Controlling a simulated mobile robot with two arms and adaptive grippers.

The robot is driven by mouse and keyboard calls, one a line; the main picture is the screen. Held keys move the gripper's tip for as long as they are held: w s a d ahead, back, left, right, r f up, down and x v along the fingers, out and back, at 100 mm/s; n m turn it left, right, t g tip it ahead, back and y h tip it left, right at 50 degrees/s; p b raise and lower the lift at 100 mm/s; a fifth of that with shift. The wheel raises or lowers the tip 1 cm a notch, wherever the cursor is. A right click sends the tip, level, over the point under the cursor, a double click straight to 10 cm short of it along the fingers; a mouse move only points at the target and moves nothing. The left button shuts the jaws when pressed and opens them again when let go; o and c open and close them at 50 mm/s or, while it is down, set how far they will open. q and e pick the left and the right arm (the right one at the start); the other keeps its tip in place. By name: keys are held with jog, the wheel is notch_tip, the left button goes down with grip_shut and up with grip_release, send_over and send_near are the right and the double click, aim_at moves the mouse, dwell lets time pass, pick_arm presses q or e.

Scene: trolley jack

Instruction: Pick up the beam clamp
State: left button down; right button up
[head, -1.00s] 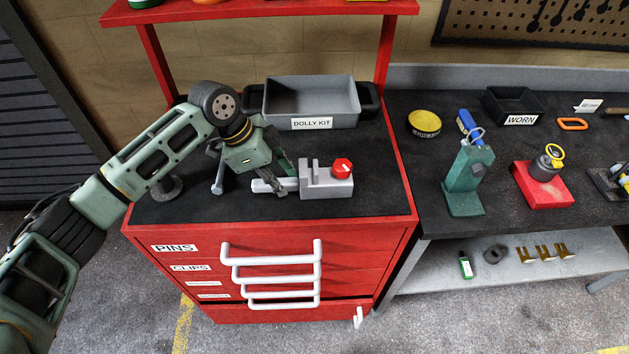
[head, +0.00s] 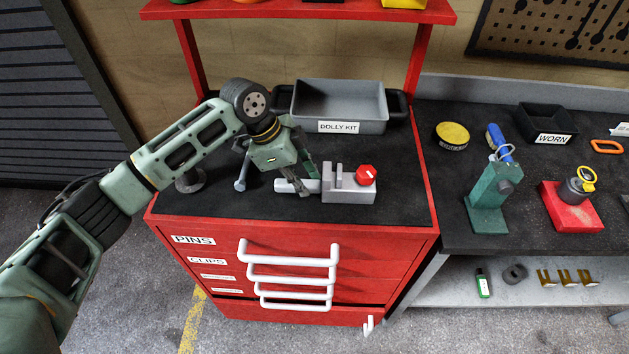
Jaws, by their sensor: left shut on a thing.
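The beam clamp, which I take to be the light grey metal block with upright jaws and a red knob (head: 350,190), lies on the black top of the red tool cabinet. A pale bar (head: 285,186) sticks out at its left side. My left gripper (head: 302,182) reaches down over this bar, its fingers shut around it close to the block. The fingers hide part of the bar. The clamp looks low on the cabinet top; I cannot tell whether it is clear of the surface. My right gripper is not in view.
The grey dolly kit tray (head: 345,104) stands behind the clamp. A bolt-like rod (head: 241,176) and a round-based post (head: 190,181) stand left of the gripper. A green jack-like tool (head: 490,195) and red-based fixture (head: 570,207) are on the right bench. The cabinet's front strip is clear.

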pick_arm(q)
jog(key=shift+w+d+r, duration=0.1)
jog(key=shift+r, duration=0.45)
jog(key=r, duration=0.1)
jog(key=r+b, duration=0.2)
jog(key=r, duration=0.1)
jog(key=shift+s+d, duration=0.2)
jog(key=shift+d, duration=0.15)
jog(key=s+d+r+b, duration=0.1)
jog(key=s+d+r, duration=0.1)
jog(key=d, duration=0.3)
jog(key=s+d+r+b, duration=0.2)
jog(key=d+r, duration=0.2)
jog(key=d, duration=0.1)
jog(key=shift+s+r, duration=0.3)
jog(key=shift+s, duration=0.05)
jog(key=shift+a, duration=0.1)
jog(key=w+a+r, duration=0.5)
jog(key=a+r, duration=0.3)
jog(key=a, duration=0.3)
jog(key=shift+d+f, duration=0.15)
jog(key=shift+f, duration=4.65)
jog(key=shift+d+f, duration=0.1)
jog(key=shift+f, duration=4.65)
jog(key=shift+f, duration=0.35)
jog(key=shift+s+a+f, duration=0.1)
jog(key=shift+s+f, duration=0.1)
jog(key=shift+f, duration=0.05)
